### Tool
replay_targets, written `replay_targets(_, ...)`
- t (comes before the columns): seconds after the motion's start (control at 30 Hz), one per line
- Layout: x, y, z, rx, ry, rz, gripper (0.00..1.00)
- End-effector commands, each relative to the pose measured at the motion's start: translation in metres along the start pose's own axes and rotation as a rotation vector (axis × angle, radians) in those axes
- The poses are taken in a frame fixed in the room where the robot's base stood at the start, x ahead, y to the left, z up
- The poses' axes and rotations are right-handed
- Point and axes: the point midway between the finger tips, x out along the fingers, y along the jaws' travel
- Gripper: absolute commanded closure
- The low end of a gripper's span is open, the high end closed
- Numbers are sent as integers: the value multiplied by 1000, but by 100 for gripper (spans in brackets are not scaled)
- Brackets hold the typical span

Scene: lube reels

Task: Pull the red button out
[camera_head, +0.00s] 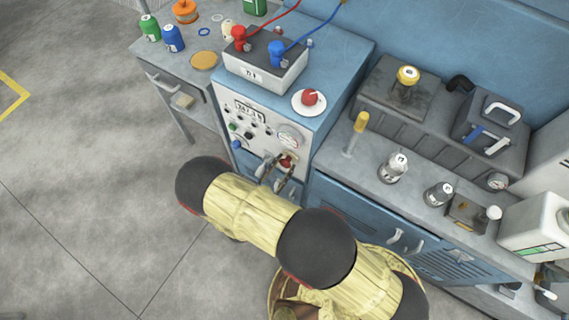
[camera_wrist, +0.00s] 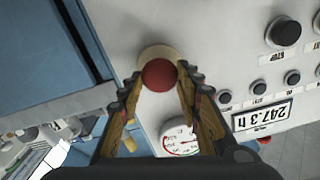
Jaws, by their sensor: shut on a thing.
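The red button (camera_wrist: 159,75) is a round red knob on a pale round base on the front of the white control panel (camera_head: 262,132). In the head view the red button (camera_head: 287,161) shows small, low on the panel below the gauge, partly covered by my fingers. My gripper (camera_wrist: 160,84) has one finger on each side of the button in the wrist view, and is shut on it. In the head view my gripper (camera_head: 277,169) reaches the lower right of the panel, with my arm coming up from below.
A pressure gauge (camera_head: 290,136) sits just above the button. A green button (camera_head: 233,126) and dark knobs are to the left. A red knob (camera_head: 310,97) on a white disc sits on the cabinet top. A battery (camera_head: 265,66) with red and blue clamps stands behind. Open floor lies left.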

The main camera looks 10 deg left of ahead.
Motion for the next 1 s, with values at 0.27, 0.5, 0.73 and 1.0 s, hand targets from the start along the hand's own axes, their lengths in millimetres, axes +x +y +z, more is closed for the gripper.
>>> replay_targets(0.27,-9,0,1,-1,-2,-2,100)
replay_targets(0.5,-9,0,0,-1,-2,-1,56)
replay_targets(0.73,-8,0,0,0,-1,-1,47)
replay_targets(1.0,-11,0,0,0,-1,-1,47)
